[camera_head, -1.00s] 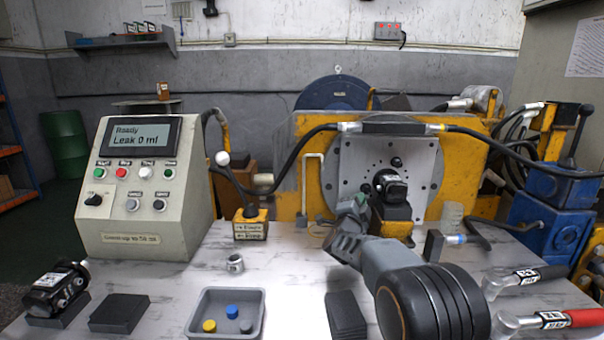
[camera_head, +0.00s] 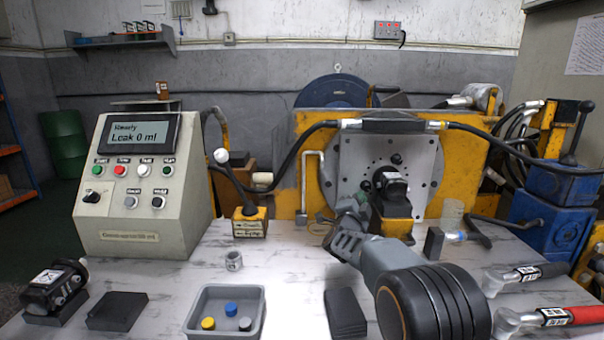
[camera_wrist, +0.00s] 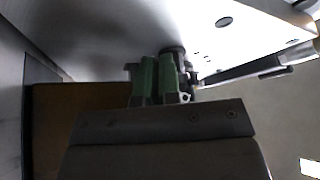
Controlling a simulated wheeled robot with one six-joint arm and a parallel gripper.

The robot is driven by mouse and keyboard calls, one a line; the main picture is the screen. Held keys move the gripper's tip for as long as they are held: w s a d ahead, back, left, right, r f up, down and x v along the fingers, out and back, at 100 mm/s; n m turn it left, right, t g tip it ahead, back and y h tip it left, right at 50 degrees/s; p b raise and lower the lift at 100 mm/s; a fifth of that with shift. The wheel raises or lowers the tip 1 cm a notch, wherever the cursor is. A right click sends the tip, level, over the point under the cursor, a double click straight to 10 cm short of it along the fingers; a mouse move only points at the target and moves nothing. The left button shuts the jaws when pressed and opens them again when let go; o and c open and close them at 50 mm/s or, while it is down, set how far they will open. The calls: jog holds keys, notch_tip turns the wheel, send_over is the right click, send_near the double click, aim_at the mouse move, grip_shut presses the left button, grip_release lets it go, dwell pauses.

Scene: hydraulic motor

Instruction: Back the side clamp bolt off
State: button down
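A control box (camera_head: 145,195) reads "Leak 0 ml". A lever (camera_head: 236,182) with a white knob stands beside it. A grey tray (camera_head: 226,313) with caps, a second motor (camera_head: 55,288) and two torque wrenches (camera_head: 545,318) lie in front. A hose (camera_head: 490,140) arches overhead.

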jog(key=s+b, duration=0.1)
jog(key=s, duration=0.1)
jog(key=s+b, duration=0.1)
jog(key=s, duration=0.1)
jog(key=s+b, duration=0.1)
jog(key=s, duration=0.1)
jog(key=shift+a+f, duration=0.15)
jog(key=shift+f, duration=0.1)
jog(key=shift+r, duration=0.15)
